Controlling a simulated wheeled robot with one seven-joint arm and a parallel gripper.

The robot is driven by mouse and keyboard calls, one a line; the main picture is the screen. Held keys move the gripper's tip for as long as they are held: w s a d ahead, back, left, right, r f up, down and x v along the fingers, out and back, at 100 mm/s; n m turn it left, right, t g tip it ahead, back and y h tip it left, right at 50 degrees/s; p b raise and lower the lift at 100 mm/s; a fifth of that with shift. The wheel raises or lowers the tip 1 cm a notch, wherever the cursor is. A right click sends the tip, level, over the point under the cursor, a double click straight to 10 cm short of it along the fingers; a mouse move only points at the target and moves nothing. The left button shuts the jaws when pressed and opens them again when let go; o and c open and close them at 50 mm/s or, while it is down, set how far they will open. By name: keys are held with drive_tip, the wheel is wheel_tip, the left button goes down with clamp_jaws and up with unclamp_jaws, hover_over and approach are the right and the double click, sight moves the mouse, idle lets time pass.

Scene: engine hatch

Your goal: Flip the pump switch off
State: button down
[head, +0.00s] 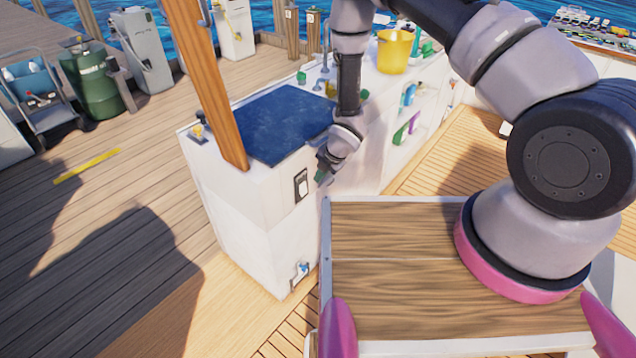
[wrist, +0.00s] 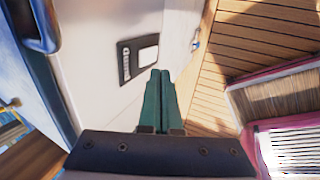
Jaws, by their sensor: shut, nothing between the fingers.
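A black-framed switch panel with a pale face (head: 301,185) is set in the side of the white cabinet (head: 240,205). I take it to be the pump switch; its label cannot be read. The panel also shows in the wrist view (wrist: 138,58), just beyond and left of my fingertips. My gripper (head: 321,176) is just right of the panel in the head view, with green fingers. In the wrist view the fingers (wrist: 160,74) lie together, shut and empty. A gap to the panel seems to be there, but contact cannot be judged. Which way the switch is set cannot be told.
A wooden post (head: 205,85) rises at the cabinet's left corner. A dark blue panel (head: 285,122) covers the cabinet top. A small blue tap (head: 302,269) sits low on the side. A yellow bucket (head: 394,52) stands behind.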

wheel_tip(320, 180, up, 6)
drive_tip(key=shift+s+d, duration=0.4)
drive_tip(key=shift+d, duration=0.05)
drive_tip(key=shift+r, duration=0.1)
